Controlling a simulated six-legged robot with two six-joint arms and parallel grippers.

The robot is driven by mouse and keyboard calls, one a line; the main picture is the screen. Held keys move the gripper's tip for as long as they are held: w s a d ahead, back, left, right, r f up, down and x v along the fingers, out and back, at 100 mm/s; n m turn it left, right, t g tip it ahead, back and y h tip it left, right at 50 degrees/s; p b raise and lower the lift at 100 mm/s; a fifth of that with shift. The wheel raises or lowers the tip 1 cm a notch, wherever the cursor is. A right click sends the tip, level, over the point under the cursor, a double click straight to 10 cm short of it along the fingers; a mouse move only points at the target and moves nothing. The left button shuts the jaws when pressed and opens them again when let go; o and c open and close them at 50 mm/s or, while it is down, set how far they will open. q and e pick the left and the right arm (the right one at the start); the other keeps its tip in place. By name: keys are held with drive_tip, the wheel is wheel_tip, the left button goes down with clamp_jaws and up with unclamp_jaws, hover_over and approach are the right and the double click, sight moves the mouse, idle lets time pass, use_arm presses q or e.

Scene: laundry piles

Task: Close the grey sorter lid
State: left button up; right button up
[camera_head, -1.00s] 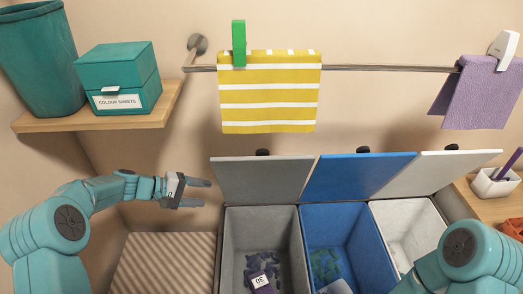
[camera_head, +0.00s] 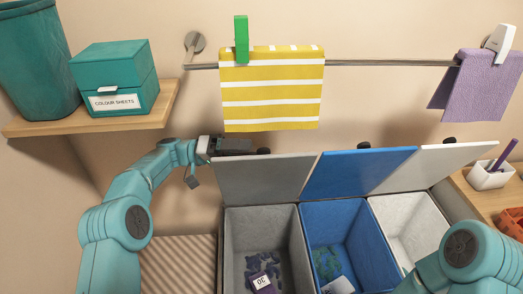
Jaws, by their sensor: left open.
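The grey sorter lid (camera_head: 262,179) stands raised, tilted back behind the grey bin (camera_head: 233,240). A dark knob (camera_head: 263,151) shows at its top edge. My left gripper (camera_head: 240,146) is at the upper left corner of the grey lid, with its fingers pointing right along the top edge towards the knob. The gripper is open and holds nothing that I can see. Whether it touches the lid I cannot tell. Inside the grey bin lie dark cloths and a purple tagged item (camera_head: 262,282). My right gripper is out of view; only part of my right arm shows at the lower right.
The blue lid (camera_head: 358,172) and white lid (camera_head: 437,166) also stand open beside the grey one. A yellow striped towel (camera_head: 271,90) hangs from a rail just above the left gripper. A shelf (camera_head: 90,119) with a teal box (camera_head: 115,78) is at the upper left.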

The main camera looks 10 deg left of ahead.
sight(262, 152)
use_arm(q)
drive_tip(key=shift+s+d+r, duration=0.1)
drive_tip(key=shift+d+r, duration=0.1)
drive_tip(key=shift+d, duration=0.9)
drive_tip(key=shift+d+r, duration=0.15)
drive_tip(key=shift+d, duration=0.95)
clamp_jaws()
drive_tip(key=s+d+f+m+y+b, duration=0.2)
drive_tip(key=s+f+m+b, duration=0.5)
drive_tip(key=s+b, duration=0.8)
drive_tip(key=shift+s+d+f+g+b, duration=0.35)
drive_tip(key=shift+f+b, duration=1.5)
drive_tip(key=shift+b, duration=4.4)
drive_tip(key=shift+w+d, duration=0.15)
drive_tip(key=shift+w, duration=0.05)
unclamp_jaws()
